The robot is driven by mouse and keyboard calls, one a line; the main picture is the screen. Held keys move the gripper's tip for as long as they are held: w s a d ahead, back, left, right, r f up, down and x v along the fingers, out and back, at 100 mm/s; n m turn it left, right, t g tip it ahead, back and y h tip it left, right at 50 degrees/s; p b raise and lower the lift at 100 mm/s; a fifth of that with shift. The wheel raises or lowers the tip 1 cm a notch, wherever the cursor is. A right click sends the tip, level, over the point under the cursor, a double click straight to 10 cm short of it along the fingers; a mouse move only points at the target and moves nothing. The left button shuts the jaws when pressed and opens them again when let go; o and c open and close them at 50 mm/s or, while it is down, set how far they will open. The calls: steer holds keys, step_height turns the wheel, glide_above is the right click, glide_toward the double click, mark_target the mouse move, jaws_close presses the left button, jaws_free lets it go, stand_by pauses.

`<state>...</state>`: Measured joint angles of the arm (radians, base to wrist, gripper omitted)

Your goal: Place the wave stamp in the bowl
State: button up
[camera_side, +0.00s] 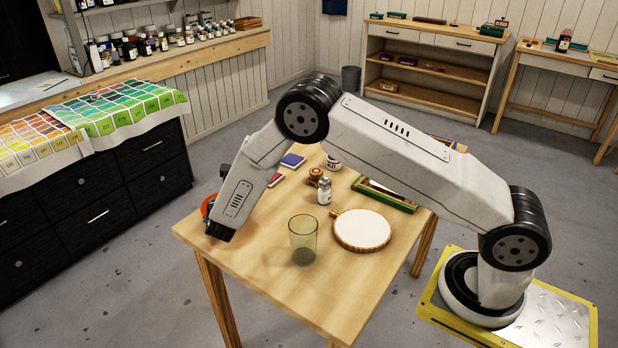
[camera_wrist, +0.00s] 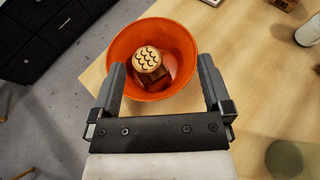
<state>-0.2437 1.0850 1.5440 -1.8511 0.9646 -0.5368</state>
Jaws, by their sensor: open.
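The wave stamp (camera_wrist: 147,59), a wooden block with dark scallop-like waves on its face, sits inside the orange bowl (camera_wrist: 118,47) in the wrist view. Its patterned face points up towards the camera, and it looks somewhat tilted. My gripper (camera_wrist: 161,66) is open, its two fingers apart on either side of the near part of the bowl, with nothing between them. In the side view only a sliver of the bowl (camera_side: 207,203) shows at the table's left corner, behind my gripper; the stamp is hidden there.
The front of the table is clear.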

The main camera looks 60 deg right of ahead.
steer(key=v, duration=0.7)
